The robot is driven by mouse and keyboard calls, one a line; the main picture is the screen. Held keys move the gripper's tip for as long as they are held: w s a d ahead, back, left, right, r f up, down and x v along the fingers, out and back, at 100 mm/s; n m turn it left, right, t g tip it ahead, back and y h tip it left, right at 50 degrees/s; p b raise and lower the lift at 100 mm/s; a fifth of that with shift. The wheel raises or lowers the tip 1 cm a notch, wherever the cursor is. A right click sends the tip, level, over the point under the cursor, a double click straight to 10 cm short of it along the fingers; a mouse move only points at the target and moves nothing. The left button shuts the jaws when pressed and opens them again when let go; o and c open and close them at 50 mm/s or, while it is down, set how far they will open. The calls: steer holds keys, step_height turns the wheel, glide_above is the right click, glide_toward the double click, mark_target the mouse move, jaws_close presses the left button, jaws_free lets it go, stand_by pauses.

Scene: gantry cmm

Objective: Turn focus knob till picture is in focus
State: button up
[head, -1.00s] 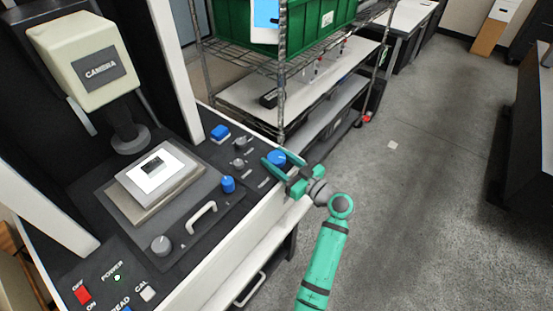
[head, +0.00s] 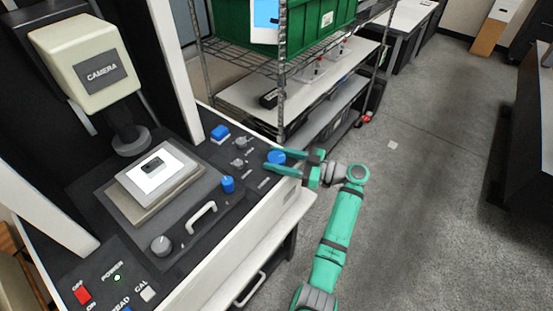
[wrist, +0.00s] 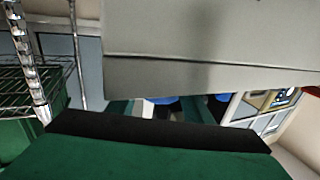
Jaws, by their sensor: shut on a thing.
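A blue round knob (head: 275,156) sits at the right end of the machine's dark panel. Its label is too small to read, so I cannot tell if it is the focus knob. My gripper (head: 279,161) reaches in from the right with its green fingers on either side of this knob, shut on it. In the wrist view a piece of blue (wrist: 162,100) shows between the fingers, mostly hidden by a grey surface and my gripper. The camera head (head: 98,66) hangs over a stage (head: 130,207) with a white plate and small dark part. No picture screen is identifiable.
Another blue knob (head: 228,184), a grey knob (head: 161,245), a handle (head: 201,217) and a red power switch (head: 82,294) are on the machine. A wire shelf (head: 262,62) with a green bin (head: 317,22) stands behind.

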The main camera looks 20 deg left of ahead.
steer(key=o, duration=1)
steer(key=shift+o, duration=0.2)
steer(key=d, duration=1)
steer(key=shift+w+d, duration=0.15)
steer(key=shift+d, duration=0.25)
